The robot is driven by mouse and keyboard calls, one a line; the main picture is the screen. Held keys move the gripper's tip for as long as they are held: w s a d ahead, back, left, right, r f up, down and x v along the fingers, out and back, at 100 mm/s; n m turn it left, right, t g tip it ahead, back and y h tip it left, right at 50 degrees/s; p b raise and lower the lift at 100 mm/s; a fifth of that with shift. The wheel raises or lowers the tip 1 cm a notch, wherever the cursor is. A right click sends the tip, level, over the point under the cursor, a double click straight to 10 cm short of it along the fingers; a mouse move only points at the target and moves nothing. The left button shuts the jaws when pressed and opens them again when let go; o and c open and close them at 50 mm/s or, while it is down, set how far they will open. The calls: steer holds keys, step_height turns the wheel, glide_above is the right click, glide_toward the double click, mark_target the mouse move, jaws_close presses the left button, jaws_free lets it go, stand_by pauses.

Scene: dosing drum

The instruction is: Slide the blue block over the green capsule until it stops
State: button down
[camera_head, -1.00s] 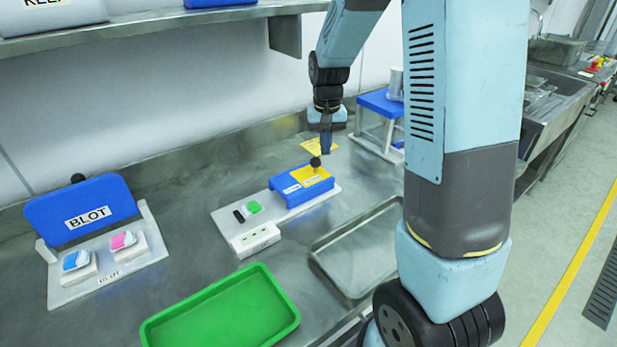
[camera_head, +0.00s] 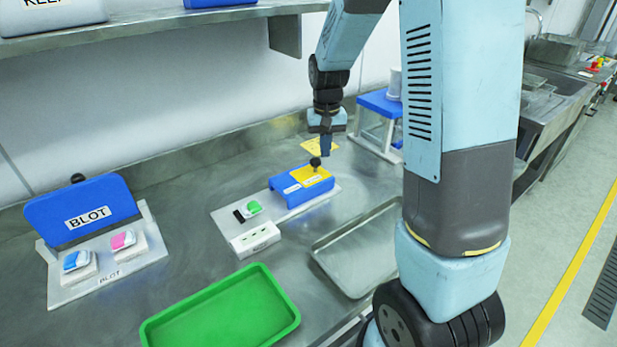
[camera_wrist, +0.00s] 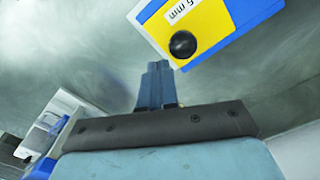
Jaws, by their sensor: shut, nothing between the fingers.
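The blue block (camera_head: 286,184) with a yellow top and a black knob (camera_head: 315,162) sits on a white base plate (camera_head: 228,222). The green capsule (camera_head: 253,207) lies uncovered on the same plate, left of the block. My gripper (camera_head: 326,149) is shut and empty, just behind and right of the knob. In the wrist view the shut fingers (camera_wrist: 158,80) are close to the block's knob (camera_wrist: 183,44); I cannot tell whether they touch the block. The capsule is not seen in the wrist view.
A white box with slots (camera_head: 254,240) stands in front of the plate. A green tray (camera_head: 165,333) and a metal tray (camera_head: 318,252) lie nearer. A blue BLOT lid and stand (camera_head: 82,207) are at the left, a blue stool (camera_head: 381,103) behind right.

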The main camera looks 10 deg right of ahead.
mark_target(293, 181)
steer(key=shift+f, duration=1.85)
stand_by(0.3)
steer(key=shift+s+a, duration=0.75)
steer(key=shift+a, duration=1.15)
steer(key=shift+s+a, duration=0.8)
steer(key=shift+a, duration=1.05)
steer(key=shift+s+a, duration=0.75)
steer(key=shift+a, duration=1.15)
steer(key=shift+w+d, duration=0.3)
steer(key=shift+d, duration=0.4)
step_height(293, 181, up, 8)
